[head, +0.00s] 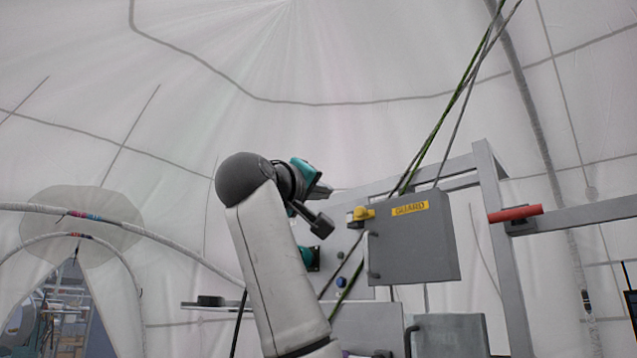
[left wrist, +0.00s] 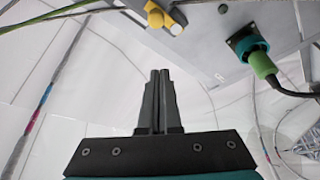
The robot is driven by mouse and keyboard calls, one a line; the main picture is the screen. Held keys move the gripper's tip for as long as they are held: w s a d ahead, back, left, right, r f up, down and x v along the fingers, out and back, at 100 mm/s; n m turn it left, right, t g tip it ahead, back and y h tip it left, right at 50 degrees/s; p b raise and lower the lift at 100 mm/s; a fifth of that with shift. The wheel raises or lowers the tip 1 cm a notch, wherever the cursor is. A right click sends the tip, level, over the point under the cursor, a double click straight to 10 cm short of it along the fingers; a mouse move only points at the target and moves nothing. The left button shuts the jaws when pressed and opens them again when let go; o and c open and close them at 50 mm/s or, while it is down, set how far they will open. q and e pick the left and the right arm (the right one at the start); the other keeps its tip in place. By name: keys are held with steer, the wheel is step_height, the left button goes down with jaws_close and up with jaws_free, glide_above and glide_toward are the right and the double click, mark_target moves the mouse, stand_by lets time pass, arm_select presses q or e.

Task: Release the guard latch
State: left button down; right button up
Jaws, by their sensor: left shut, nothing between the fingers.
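The yellow guard latch (head: 361,213) sits at the upper left edge of the grey guard cover (head: 415,250), beside a yellow GUARD label (head: 409,209). In the left wrist view the latch (left wrist: 157,16) shows at the top, with a rounded yellow knob and a pale end. My left gripper (head: 318,188) is raised to the left of the latch and apart from it. In the left wrist view its two fingers (left wrist: 159,73) are together and empty, pointing toward the panel below the latch. In the head view the fingertips cannot be made out clearly. My right gripper is not in view.
A teal socket with a green plug (left wrist: 261,66) and cable is right of the fingers in the left wrist view. Green and grey cables (head: 455,99) run down behind the cover. A grey frame (head: 502,240) with a red handle (head: 515,214) stands at right.

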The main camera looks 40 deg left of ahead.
arm_select(q)
steer(key=shift+w+d+f+p, duration=0.25)
steer(key=shift+w+p, duration=0.25)
steer(key=shift+w, duration=0.4)
steer(key=shift+w+d+f+p, duration=0.2)
steer(key=shift+w+d+p, duration=0.25)
steer(key=shift+w, duration=0.45)
steer(key=shift+w+d+f+p, duration=0.2)
steer(key=shift+w+p, duration=0.35)
steer(key=shift+w, duration=0.35)
steer(key=shift+s, duration=0.1)
